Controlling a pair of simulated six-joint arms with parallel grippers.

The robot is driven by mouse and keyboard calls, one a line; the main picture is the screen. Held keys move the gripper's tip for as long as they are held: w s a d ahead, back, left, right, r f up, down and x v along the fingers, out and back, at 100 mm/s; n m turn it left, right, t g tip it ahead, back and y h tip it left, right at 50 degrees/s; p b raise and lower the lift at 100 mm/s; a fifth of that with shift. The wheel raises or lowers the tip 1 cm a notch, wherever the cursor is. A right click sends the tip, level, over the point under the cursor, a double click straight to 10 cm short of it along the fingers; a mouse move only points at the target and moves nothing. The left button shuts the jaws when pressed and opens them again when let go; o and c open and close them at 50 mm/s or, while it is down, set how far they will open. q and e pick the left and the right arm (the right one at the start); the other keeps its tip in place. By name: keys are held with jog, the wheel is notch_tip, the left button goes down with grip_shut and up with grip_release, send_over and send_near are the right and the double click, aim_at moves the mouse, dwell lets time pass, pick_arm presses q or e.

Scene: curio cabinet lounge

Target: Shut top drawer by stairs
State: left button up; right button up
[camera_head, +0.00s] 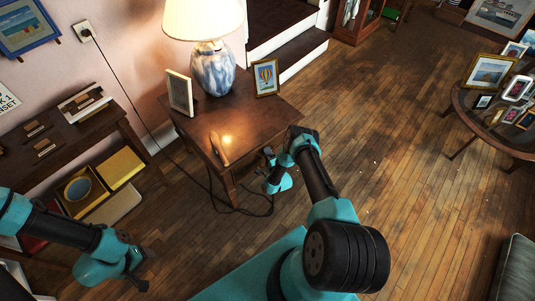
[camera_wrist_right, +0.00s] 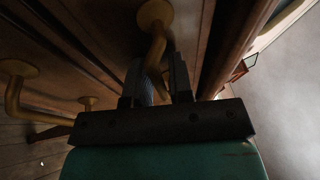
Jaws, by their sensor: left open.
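The wooden side table (camera_head: 255,120) stands by the stairs; its drawer front is mostly hidden from the head view by the tabletop and my arm. My right gripper (camera_head: 267,170) is low at the table's right front side. In the right wrist view, a curved brass handle (camera_wrist_right: 156,42) on a dark wooden front (camera_wrist_right: 95,35) reaches down between the fingers of my right gripper (camera_wrist_right: 158,82). I cannot tell whether the fingers press on it. How far the drawer stands out is not clear. My left gripper (camera_head: 140,277) is open at lower left, away from the table.
A blue-and-white lamp (camera_head: 213,70), a balloon picture frame (camera_head: 266,77), another frame (camera_head: 180,92) and a small wooden object (camera_head: 219,148) stand on the tabletop. A shelf (camera_head: 70,140) is at left. A round table (camera_head: 510,135) is at right. The floor between is clear.

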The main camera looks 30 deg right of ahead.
jog(key=shift+o, duration=0.6)
jog(key=shift+a, duration=0.1)
jog(key=shift+f, duration=0.1)
jog(key=shift+s+a, duration=0.1)
jog(key=shift+s, duration=0.15)
jog(key=v, duration=1.7)
jog(key=shift+d, duration=0.2)
jog(key=shift+w, duration=0.1)
